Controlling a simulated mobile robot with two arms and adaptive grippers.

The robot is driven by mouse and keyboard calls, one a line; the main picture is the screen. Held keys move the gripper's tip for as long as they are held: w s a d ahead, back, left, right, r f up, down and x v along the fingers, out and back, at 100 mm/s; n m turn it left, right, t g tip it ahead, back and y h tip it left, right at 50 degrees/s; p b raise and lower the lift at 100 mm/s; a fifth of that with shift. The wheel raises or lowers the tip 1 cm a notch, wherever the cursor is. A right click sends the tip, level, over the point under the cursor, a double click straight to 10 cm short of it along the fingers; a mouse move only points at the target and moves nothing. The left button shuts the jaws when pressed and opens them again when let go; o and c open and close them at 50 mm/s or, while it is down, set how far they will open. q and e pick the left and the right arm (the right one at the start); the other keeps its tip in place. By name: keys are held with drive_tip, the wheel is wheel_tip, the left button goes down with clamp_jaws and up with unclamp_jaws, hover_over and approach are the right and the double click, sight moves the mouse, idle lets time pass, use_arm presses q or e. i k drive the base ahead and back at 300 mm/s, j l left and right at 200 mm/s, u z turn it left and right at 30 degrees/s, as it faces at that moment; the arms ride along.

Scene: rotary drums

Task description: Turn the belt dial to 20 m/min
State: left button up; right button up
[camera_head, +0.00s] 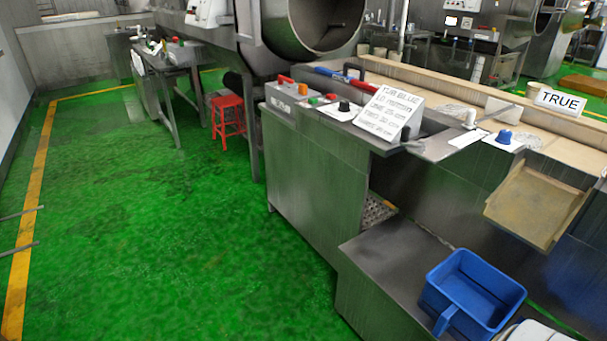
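Two dials show in the head view. A black knob (344,106) sits on a white plate on the steel control console, beside green, orange and red buttons (315,100). A blue knob (504,136) sits on a white plate on the ledge further right, near the belt (440,90). I cannot tell from the labels which one is the belt dial, and their settings are too small to read. A tilted white sign (390,113) stands between them; its lettering is only partly legible.
A blue tub (470,293) stands on a low steel surface in front of the console. A tan tray (535,205) slopes below the ledge. A white "TRUE" sign (560,101) stands at right. A red stool (228,117) is behind; green floor (170,230) at left is open.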

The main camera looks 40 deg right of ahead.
sight(344, 107)
drive_tip(key=z, duration=1.35)
drive_tip(key=i+j+u, duration=0.15)
drive_tip(key=i, duration=0.3)
